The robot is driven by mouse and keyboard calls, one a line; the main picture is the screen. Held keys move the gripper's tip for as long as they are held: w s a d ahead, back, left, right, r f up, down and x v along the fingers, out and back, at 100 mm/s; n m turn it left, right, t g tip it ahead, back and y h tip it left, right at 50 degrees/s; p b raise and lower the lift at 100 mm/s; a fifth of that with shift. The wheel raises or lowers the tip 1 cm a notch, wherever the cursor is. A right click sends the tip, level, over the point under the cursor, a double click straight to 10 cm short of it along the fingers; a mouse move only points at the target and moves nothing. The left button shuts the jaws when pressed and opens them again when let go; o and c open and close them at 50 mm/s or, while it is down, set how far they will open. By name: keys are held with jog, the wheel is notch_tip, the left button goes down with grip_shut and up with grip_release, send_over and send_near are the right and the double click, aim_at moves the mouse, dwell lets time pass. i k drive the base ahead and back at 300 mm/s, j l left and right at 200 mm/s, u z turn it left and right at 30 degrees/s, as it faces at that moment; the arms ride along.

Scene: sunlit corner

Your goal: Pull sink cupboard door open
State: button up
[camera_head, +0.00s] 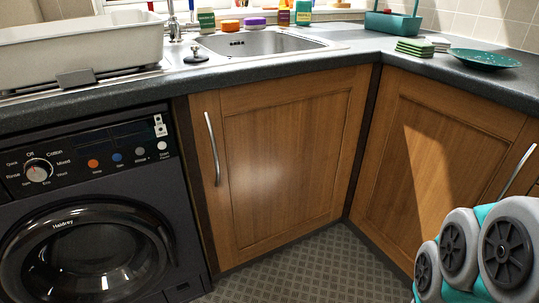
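The sink cupboard door (285,160) is a wooden panel door below the sink. It is closed. Its curved metal handle (212,148) stands upright near the door's left edge. The sink (257,44) is a metal basin set in the dark worktop above. Part of my arm, with round grey joints, shows at the lower right. My gripper is not in view, so its state and its place relative to the handle are hidden.
A black washing machine (85,215) stands left of the door. A second wooden cupboard door (440,150) meets it at the corner on the right, with its own handle (518,170). The patterned floor (305,275) in front is clear.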

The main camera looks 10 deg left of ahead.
aim_at(275, 157)
jog(key=i+u, duration=0.45)
jog(key=i+l+u, duration=0.45)
jog(key=i+j, duration=0.1)
jog(key=i, duration=0.05)
